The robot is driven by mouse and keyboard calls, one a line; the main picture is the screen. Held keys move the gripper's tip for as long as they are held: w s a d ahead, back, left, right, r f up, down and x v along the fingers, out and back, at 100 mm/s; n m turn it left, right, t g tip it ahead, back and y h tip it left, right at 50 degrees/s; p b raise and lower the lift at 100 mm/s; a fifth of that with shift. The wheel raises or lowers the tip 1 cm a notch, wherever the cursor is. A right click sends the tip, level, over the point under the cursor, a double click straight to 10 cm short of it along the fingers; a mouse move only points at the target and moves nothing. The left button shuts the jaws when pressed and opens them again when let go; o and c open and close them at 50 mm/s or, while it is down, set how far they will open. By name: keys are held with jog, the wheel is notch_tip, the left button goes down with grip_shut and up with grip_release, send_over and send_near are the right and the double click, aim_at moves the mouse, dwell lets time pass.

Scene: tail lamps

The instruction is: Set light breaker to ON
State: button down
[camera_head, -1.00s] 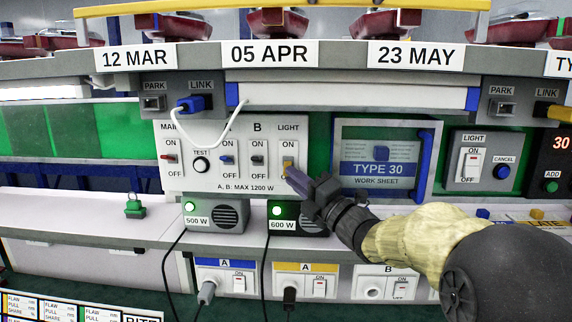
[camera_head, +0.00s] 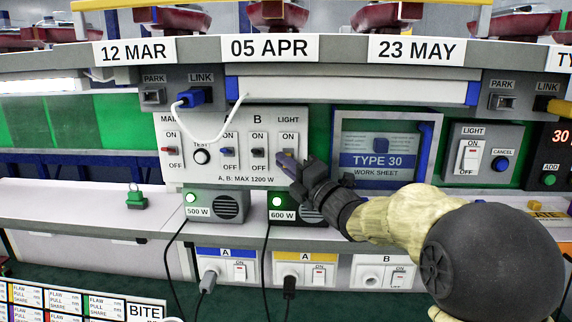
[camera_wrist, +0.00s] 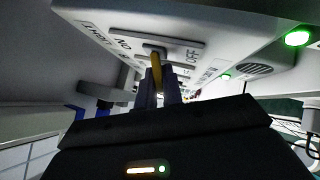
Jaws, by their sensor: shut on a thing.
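The light breaker (camera_head: 289,141) is the rightmost switch on the white breaker panel (camera_head: 240,176), under the LIGHT label, with ON above. My gripper (camera_head: 285,160) is at its lower part and covers its lever and OFF mark in the head view. In the wrist view, the breaker's yellow lever (camera_wrist: 156,70) stands between the fingers of my gripper (camera_wrist: 158,88), which is shut on it. ON and OFF marks show on either side there. I cannot tell for certain which way the lever is set.
Other breakers, MAIN (camera_head: 169,151), A (camera_head: 228,152) and B (camera_head: 258,152), stand to the left. Below are the 500 W box (camera_head: 216,206) and the 600 W box (camera_head: 284,212), with green lamps lit. The TYPE 30 work sheet frame (camera_head: 384,155) is to the right.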

aim_at(287, 151)
jog(key=shift+r+h, duration=0.15)
jog(key=shift+h, duration=0.15)
jog(key=m+p, duration=0.1)
jog(key=r+m+h+p, duration=0.1)
jog(key=p, duration=0.1)
jog(key=shift+s+g+h, duration=0.1)
jog(key=shift+g+h, duration=0.2)
jog(key=m+p, duration=0.1)
jog(key=p, duration=0.1)
jog(key=r+m+g+h+p, duration=0.1)
jog(key=p, duration=0.2)
jog(key=shift+m+p, duration=0.3)
jog(key=shift+p, duration=0.05)
jog(key=m+g+h+p, duration=0.1)
jog(key=p, duration=0.4)
jog(key=shift+r+g, duration=0.3)
jog(key=shift+r, duration=0.05)
jog(key=m+g+p, duration=0.1)
jog(key=p, duration=0.4)
jog(key=shift+h, duration=0.3)
jog(key=shift+p, duration=0.4)
jog(key=shift+f+m+g, duration=0.15)
jog(key=shift+m+g, duration=0.15)
jog(key=c, duration=1.8)
grip_release()
